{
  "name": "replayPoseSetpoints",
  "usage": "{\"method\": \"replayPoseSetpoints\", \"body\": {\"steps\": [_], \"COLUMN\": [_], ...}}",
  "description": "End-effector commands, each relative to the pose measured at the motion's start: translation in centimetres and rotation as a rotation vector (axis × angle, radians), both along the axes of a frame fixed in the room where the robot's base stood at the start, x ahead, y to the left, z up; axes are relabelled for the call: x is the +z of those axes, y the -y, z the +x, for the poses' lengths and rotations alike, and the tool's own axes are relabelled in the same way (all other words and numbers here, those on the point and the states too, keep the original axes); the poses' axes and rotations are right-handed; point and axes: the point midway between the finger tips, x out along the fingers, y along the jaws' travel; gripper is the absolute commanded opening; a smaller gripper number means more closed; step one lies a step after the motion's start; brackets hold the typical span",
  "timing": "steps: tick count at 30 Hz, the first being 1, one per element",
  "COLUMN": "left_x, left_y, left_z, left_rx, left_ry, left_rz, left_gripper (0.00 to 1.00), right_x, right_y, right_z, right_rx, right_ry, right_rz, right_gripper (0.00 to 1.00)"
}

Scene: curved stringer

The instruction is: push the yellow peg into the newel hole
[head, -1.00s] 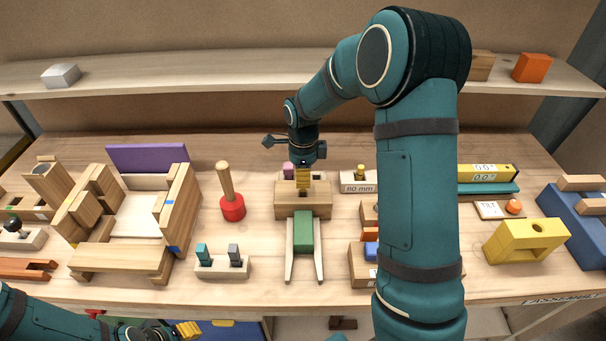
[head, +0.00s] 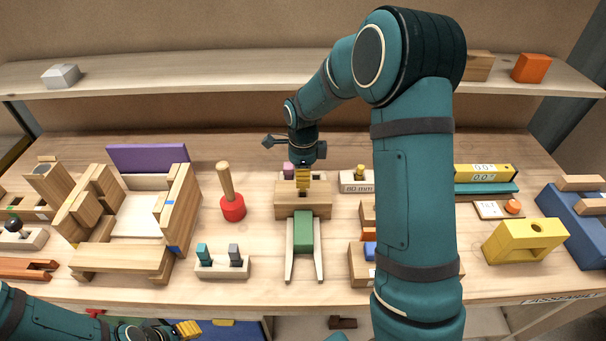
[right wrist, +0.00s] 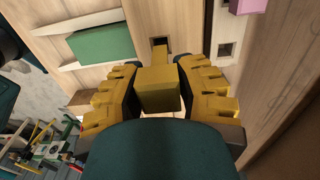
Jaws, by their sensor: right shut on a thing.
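My right gripper (head: 302,182) is over the wooden block at the middle of the bench. In the right wrist view, its yellow fingers (right wrist: 159,92) are shut on the yellow peg (right wrist: 159,88), gripping its wide block-like head. The peg's thin end points at the square, dark newel hole (right wrist: 167,45) in the pale wood. The tip appears at the hole's edge; I cannot tell how deep it is. In the head view the fingers hide the peg and hole. My left gripper (head: 187,329) is low at the bottom left, and its opening is unclear.
A green block (head: 303,231) lies between two pale rails in front. A red-based mallet (head: 232,207) stands left and a peg holder (head: 222,267) front left. A small labelled block with a yellow knob (head: 360,173) is close right.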

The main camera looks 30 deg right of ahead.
Motion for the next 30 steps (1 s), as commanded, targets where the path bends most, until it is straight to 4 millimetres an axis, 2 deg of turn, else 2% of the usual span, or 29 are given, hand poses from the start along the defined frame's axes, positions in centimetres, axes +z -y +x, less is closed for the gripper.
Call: {"method": "replayPoseSetpoints", "body": {"steps": [30], "left_x": [-0.02], "left_y": [0.0], "left_z": [0.0], "left_rx": [0.0], "left_ry": [0.0], "left_rz": [0.0], "left_gripper": [0.47], "right_x": [-0.46], "right_y": [0.02], "right_z": [-0.01], "right_rx": [0.001], "right_ry": [-0.005], "right_rz": [0.002], "right_gripper": [0.06]}}
